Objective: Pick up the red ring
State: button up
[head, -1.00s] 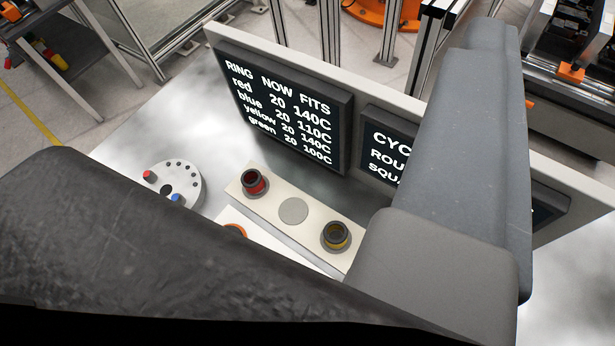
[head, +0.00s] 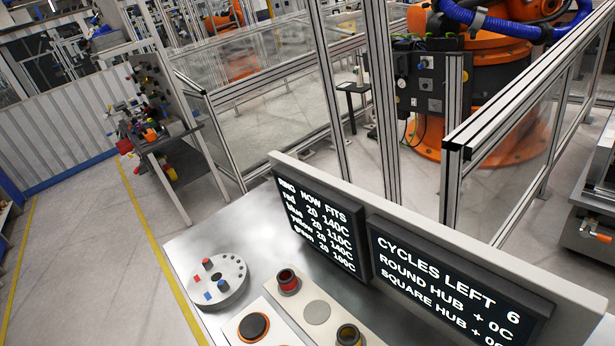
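The red ring (head: 288,276) stands on a pale strip on the metal bench, at the lower middle of the head view. A similar yellow ring (head: 348,334) stands on the same strip, cut by the bottom edge. A bare grey disc (head: 317,313) lies between them. My gripper is out of view, so its state and its place relative to the ring are not shown.
A round white holder (head: 219,283) with small red and blue pieces is left of the red ring. A black disc with an orange rim (head: 253,327) is in front. Two screens, a ring list (head: 320,228) and a cycles panel (head: 450,280), stand behind. Fencing (head: 385,120) rises beyond.

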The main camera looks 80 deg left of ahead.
aim_at(286, 279)
jog(key=u, duration=0.05)
jog(key=k, duration=0.95)
jog(key=u, duration=1.85)
jog(key=i, duration=0.95)
